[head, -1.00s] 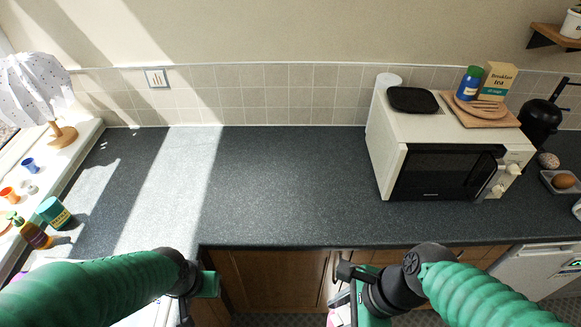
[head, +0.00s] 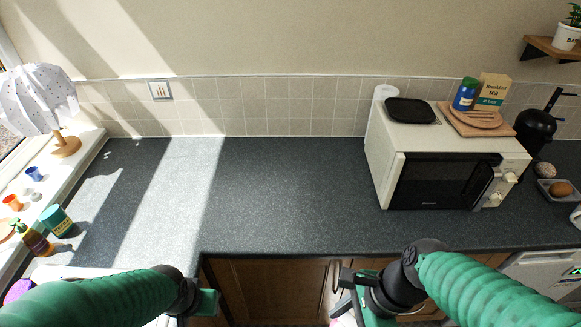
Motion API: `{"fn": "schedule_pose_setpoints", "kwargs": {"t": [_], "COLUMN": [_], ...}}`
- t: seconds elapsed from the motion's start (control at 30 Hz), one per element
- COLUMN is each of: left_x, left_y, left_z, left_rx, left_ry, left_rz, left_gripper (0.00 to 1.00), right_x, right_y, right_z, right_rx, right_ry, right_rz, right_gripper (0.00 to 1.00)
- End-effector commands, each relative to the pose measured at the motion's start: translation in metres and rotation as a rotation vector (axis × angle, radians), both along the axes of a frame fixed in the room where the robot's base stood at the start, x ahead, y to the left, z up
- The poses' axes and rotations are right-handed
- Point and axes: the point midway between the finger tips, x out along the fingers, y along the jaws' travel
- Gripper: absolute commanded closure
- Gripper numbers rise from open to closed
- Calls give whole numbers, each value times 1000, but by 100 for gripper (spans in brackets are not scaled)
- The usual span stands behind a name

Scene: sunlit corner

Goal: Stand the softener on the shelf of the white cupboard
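No thing is clearly identifiable as the softener, and no white cupboard with a shelf is clearly in view. A small pink and white thing (head: 345,319) shows at the bottom edge by my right gripper (head: 343,290). It is mostly hidden, and I cannot tell whether it is held. My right gripper is in front of the brown cupboard doors, below the worktop edge. My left gripper (head: 205,302) is also low in front of the worktop, partly hidden by its arm. The finger openings of both are unclear.
The dark worktop (head: 280,190) is clear in the middle. A microwave (head: 440,180) stands right, bearing a black tray, boards, a blue jar and a tea box. Left are a lamp (head: 66,146), a teal tub (head: 57,220) and a brown bottle (head: 35,242). A white appliance (head: 540,270) is lower right.

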Motion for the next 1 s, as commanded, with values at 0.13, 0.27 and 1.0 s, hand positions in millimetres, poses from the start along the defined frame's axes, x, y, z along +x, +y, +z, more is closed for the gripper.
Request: {"fn": "schedule_pose_setpoints", "kwargs": {"t": [0.13, 0.27, 1.0], "left_x": [0, 0, 0], "left_y": [0, 0, 0], "left_z": [-2, -3, -15], "left_rx": [0, 0, 0], "left_ry": [0, 0, 0], "left_rz": [0, 0, 0], "left_gripper": [64, 64, 64], "right_x": [14, 30, 131], "right_y": [-6, -13, -88], "right_z": [-4, -11, -113], "right_rx": [-1, 0, 3], "right_ry": [1, 3, 3], "right_rz": [104, 236, 1367], "right_gripper": [100, 100, 100]}}
